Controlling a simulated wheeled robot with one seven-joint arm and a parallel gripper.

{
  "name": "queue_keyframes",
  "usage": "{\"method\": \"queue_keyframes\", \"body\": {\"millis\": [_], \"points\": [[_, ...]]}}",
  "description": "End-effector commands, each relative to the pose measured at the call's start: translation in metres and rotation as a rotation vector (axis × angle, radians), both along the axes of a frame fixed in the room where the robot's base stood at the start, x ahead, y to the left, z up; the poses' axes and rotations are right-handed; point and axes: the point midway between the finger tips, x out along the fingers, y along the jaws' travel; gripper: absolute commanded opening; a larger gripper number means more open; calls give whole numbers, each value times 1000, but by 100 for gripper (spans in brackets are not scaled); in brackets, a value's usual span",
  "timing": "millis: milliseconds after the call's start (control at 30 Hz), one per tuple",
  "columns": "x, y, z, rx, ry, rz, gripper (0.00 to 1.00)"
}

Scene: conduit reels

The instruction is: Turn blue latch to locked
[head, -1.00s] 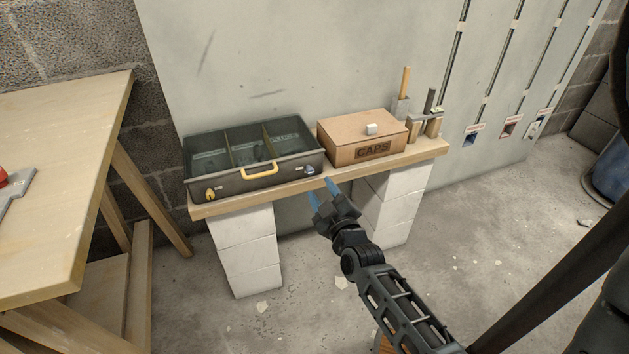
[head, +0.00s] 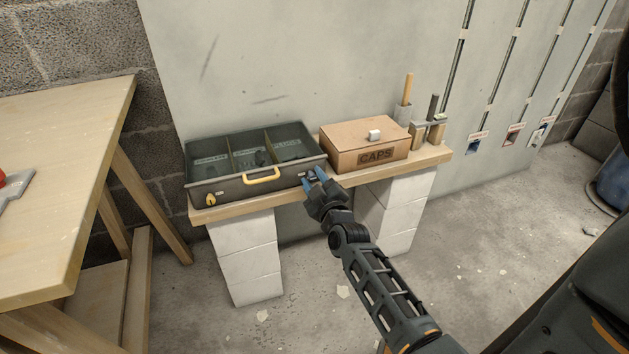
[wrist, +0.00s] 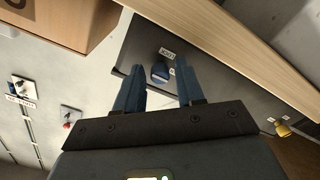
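The blue latch (wrist: 160,72) is a small knob on the front face of the dark grey case (head: 235,192). It sits near the case's right front corner, with small white labels beside it. In the head view the latch is mostly hidden by my gripper (head: 314,179). My gripper's two blue fingers are apart and point at the case front. In the wrist view the latch shows between the fingertips, with a gap visible on each side. I cannot tell how deep it is between them, or which way it is turned.
A yellow latch (head: 210,200) and yellow handle (head: 261,175) are on the case front. A CAPS carton (head: 372,156) stands to its right on the plank shelf (head: 240,209), with tools beyond. A workbench (head: 60,180) is at the left.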

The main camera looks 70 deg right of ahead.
Motion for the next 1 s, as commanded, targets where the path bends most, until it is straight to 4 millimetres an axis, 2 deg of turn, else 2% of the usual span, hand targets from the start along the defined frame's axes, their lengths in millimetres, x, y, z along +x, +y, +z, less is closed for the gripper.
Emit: {"method": "queue_keyframes", "body": {"millis": [33, 400, 767, 1000], "points": [[0, 0, 0, 0, 0, 0, 33], [0, 0, 0, 0, 0, 0, 0], [0, 1, 0, 23, -26, 1, 0], [0, 1, 1, 110, -127, 2, 0]]}}
